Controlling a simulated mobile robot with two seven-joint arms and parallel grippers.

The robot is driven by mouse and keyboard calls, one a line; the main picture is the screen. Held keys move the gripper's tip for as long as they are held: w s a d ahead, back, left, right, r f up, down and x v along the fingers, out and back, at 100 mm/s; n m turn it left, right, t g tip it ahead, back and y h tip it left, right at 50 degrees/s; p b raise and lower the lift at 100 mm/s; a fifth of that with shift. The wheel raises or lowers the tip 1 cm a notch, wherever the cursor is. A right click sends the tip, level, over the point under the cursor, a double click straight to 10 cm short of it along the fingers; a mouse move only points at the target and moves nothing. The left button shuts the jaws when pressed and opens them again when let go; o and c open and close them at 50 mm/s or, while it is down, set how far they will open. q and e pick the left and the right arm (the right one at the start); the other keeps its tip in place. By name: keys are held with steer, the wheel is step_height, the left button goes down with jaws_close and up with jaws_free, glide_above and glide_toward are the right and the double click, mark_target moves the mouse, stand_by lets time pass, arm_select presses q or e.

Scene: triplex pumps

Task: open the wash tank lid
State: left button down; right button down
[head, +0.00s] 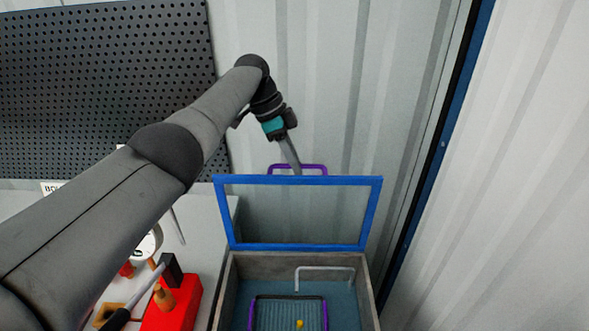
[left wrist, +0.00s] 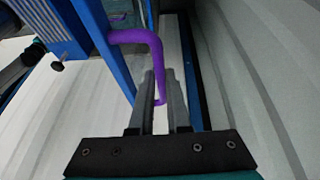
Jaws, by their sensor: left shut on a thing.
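The wash tank lid (head: 221,215) is a blue frame around a clear pane. It stands raised, close to upright, at the back of the grey wash tank (head: 369,290), whose inside is open to view. A purple handle (head: 314,168) sits on the lid's top edge; it also shows in the left wrist view (left wrist: 155,45). My left gripper (head: 297,169) reaches down to this handle from above. In the left wrist view its fingers (left wrist: 160,88) are shut on the handle. My right gripper is not in view.
Inside the tank are a dark-rimmed basket (head: 253,312), a pale bar handle (head: 325,268) and a small yellow thing (head: 300,324). A red block (head: 183,312) stands on the bench left of the tank. A corrugated wall (head: 400,60) rises close behind; a pegboard (head: 90,80) hangs at left.

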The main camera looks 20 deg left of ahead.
arm_select(q)
steer(key=shift+w+a+f, duration=0.15)
steer(key=shift+a+f, duration=0.1)
steer(key=shift+f, duration=0.25)
steer(key=c, duration=0.9)
jaws_free()
steer(key=shift+w+r, duration=0.2)
steer(key=shift+r, duration=0.1)
